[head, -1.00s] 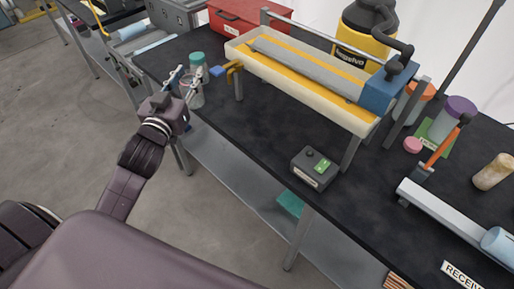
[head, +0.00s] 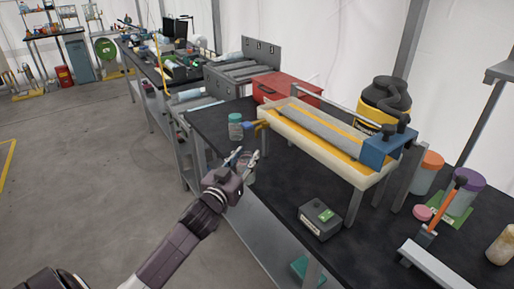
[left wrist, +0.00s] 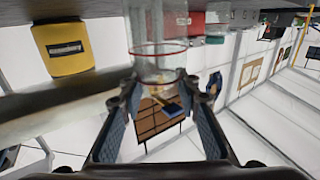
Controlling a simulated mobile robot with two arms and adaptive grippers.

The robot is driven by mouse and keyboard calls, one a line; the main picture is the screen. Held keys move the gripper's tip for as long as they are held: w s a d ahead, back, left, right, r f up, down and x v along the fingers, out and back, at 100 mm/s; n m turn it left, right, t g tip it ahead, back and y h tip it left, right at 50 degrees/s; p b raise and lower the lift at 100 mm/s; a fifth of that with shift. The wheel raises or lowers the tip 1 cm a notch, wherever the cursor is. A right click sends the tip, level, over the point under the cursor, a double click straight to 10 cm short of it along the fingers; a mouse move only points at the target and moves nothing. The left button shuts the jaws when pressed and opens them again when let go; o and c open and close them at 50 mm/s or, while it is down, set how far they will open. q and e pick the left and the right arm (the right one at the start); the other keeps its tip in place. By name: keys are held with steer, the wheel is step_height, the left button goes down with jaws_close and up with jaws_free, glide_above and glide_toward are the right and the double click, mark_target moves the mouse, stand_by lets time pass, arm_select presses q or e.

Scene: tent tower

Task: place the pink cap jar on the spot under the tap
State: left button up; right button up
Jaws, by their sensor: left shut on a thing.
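My left gripper (head: 245,157) is shut on a clear jar (head: 247,170), at the near edge of the black bench. In the left wrist view the jar (left wrist: 160,66) sits between both fingers; it looks see-through, and I see no cap on it. A pink cap (head: 423,212) lies on the bench by a green mat, apart from the gripper. The yellow tap (head: 262,125) with a blue handle sticks out from the left end of the trough, just beyond the gripper. I cannot make out the spot under it. My right gripper is not in view.
A teal-lidded jar (head: 236,127) stands left of the tap. The cream trough (head: 318,146) stands on legs above the bench. A grey control box (head: 320,219) sits in front. Purple-lidded (head: 463,198) and orange-lidded (head: 429,172) jars stand at the right. A red toolbox (head: 287,88) is behind.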

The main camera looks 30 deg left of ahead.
arm_select(q)
steer(key=w, duration=0.2)
steer(key=w+a, duration=0.1)
steer(key=w, duration=0.5)
steer(key=shift+a+r+p, duration=0.2)
steer(key=shift+p, duration=0.15)
steer(key=shift+w+f, duration=0.1)
steer(key=shift+f, duration=0.75)
steer(key=shift+f, duration=0.15)
steer(key=o, duration=1.2)
steer(key=shift+c, duration=0.2)
